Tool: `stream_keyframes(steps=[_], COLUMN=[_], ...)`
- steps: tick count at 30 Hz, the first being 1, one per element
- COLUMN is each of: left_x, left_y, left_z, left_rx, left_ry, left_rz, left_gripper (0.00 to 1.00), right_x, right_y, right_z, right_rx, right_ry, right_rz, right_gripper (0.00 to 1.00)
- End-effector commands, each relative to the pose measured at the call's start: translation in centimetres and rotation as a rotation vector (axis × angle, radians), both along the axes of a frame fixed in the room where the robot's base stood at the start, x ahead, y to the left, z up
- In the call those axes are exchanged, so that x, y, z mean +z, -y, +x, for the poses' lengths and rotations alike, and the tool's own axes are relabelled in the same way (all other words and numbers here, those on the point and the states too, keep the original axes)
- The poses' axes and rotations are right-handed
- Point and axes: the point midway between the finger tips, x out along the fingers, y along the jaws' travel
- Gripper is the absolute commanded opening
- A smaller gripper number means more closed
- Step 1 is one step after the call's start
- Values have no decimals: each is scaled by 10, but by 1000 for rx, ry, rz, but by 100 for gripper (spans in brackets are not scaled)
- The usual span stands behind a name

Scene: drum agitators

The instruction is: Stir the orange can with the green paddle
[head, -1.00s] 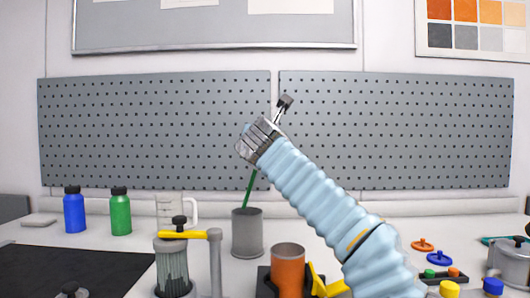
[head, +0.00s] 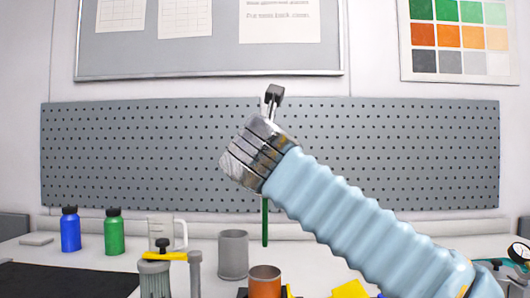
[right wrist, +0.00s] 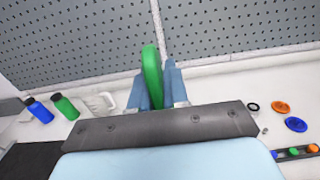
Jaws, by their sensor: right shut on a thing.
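The orange can (head: 265,284) stands at the bottom of the head view, cut by the frame edge. The green paddle (head: 265,222) hangs upright, its thin shaft showing below my right wrist. Its lower end appears just above the orange can's rim, clear of the grey can; their depth is hard to tell. My right gripper (right wrist: 155,82) is shut on the paddle's green handle (right wrist: 152,76), between its blue fingers. In the head view my right wrist hides the fingers and the paddle's upper part. My left gripper is out of view.
The grey can (head: 233,257) stands just left and behind the orange can. A jar with a yellow clamp (head: 172,257) and post stands further left, with a clear mug (head: 162,234), green bottle (head: 114,232) and blue bottle (head: 70,230). A pegboard (head: 150,150) is behind.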

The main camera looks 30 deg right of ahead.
Motion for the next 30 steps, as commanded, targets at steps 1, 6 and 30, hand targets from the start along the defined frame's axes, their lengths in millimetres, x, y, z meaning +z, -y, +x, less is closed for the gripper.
stream_keyframes(steps=[1,6,30], left_x=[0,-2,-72], left_y=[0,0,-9], left_z=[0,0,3], left_rx=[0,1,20], left_ry=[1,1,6], left_rz=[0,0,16], left_gripper=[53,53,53], right_x=[-2,-19,-113], right_y=[0,0,0], right_z=[0,0,0], right_rx=[0,1,1], right_ry=[-4,-4,-1], right_rz=[-6,-7,-3], right_gripper=[0,0,0])
